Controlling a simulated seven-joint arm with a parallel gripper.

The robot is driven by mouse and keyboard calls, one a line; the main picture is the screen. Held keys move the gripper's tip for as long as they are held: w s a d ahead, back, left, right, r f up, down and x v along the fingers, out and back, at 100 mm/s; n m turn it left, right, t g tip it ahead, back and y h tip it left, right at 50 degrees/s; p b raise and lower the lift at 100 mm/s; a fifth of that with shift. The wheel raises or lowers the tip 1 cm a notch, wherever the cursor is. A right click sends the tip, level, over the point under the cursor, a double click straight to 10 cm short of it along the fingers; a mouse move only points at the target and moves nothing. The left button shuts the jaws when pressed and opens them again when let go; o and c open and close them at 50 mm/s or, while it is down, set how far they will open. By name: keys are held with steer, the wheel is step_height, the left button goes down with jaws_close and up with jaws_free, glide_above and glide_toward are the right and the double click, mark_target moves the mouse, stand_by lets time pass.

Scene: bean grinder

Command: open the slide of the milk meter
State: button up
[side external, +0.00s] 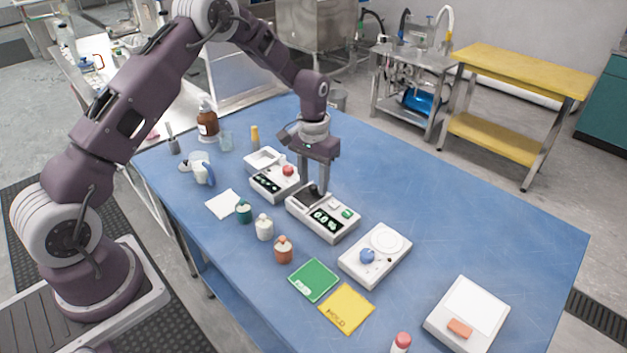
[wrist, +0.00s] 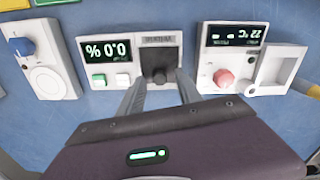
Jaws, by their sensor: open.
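The milk meter (side external: 322,216) is a white box with a display reading about 0.0 % and green and white buttons. It also shows in the wrist view (wrist: 124,72). Its slide (wrist: 160,72) is a dark grey panel with a dark knob at its near end, beside the display; whether it is shut I cannot tell. My gripper (wrist: 161,92) is open, with its two fingers on either side of the knob. In the side view my gripper (side external: 321,187) is lowered over the slide end of the meter. Contact with the knob cannot be made out.
A white device with a red knob (side external: 288,170) stands close beside the meter, and one with a blue knob (side external: 367,256) on the other side. The blue table behind is clear.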

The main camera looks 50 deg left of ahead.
steer(key=shift+f, duration=0.15)
jaws_close()
stand_by(1.4)
